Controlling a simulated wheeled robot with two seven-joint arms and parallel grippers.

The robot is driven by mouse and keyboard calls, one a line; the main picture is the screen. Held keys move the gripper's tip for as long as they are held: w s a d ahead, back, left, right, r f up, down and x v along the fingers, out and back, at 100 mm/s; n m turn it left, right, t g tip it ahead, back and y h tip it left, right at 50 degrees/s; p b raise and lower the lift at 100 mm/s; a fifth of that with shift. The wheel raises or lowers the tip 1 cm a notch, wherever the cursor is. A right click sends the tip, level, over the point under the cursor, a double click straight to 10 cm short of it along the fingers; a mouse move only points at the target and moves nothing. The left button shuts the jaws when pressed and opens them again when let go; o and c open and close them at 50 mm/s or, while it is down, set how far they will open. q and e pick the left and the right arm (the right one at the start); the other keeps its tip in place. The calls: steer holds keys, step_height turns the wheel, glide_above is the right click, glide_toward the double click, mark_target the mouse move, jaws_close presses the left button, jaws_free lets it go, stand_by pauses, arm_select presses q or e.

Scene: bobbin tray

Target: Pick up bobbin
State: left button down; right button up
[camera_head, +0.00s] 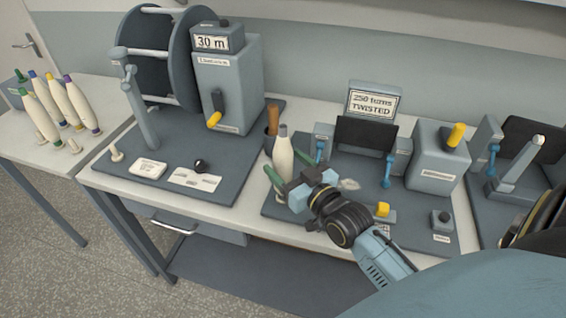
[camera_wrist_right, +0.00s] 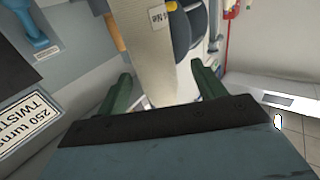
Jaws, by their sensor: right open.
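A cream bobbin (camera_head: 283,153) with a grey tip stands upright on the blue-grey mat near its left edge. In the right wrist view the bobbin (camera_wrist_right: 150,60) is large and close, with a small label on it. My right gripper (camera_head: 288,168) has its green fingers spread, one on either side of the bobbin. The wrist view shows both fingers of this gripper (camera_wrist_right: 164,85) apart, with the bobbin between them. I cannot tell whether either finger touches it. The gripper hides part of the bobbin's lower half in the head view. My left gripper is not in view.
A winding reel (camera_head: 150,50) and a grey "30 m" box (camera_head: 228,85) stand behind. A brown-handled tool in a cup (camera_head: 272,130) is close behind the bobbin. The "250 turns TWISTED" sign (camera_head: 374,101) stands further right.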

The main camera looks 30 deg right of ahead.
steer(key=w, duration=0.4)
steer(key=shift+w, duration=0.25)
steer(key=shift+r, duration=0.1)
steer(key=c, duration=1.1)
